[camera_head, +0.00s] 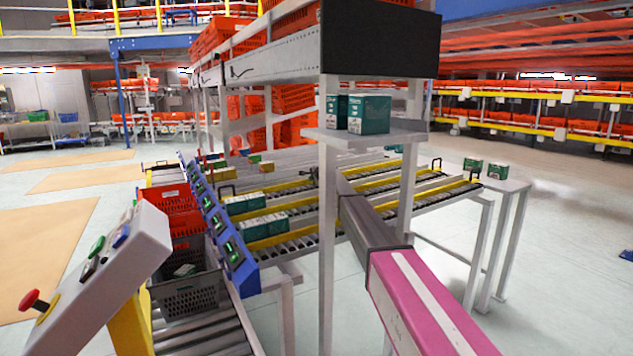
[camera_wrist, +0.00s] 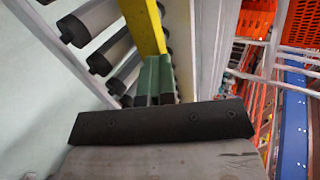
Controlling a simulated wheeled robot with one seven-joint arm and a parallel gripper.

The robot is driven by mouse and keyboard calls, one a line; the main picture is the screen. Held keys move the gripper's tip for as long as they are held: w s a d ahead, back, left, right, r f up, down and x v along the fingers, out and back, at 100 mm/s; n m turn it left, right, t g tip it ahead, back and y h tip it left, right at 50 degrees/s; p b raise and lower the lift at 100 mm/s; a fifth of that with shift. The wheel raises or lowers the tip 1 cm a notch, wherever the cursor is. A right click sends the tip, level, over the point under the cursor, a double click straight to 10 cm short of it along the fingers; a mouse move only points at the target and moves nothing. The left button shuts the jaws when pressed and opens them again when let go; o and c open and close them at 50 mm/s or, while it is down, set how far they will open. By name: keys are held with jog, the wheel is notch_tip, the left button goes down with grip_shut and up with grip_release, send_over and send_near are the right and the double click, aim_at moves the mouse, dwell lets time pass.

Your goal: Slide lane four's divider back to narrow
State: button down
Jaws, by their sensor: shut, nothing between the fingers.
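Yellow lane dividers (camera_head: 375,186) run along the sloping roller lanes in the head view, several side by side, some with small black handles (camera_head: 437,163). The lanes carry no readable numbers, so I cannot tell which is lane four.
Green-and-white cartons (camera_head: 263,227) lie in the front lanes. Teal boxes (camera_head: 370,114) stand on a small shelf above my arm. A grey tote (camera_head: 187,296) sits on the front conveyor, with a red tote (camera_head: 172,198) behind. A grey post (camera_head: 327,240) stands close beside my arm.

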dwell(0.4)
jog(key=v, duration=1)
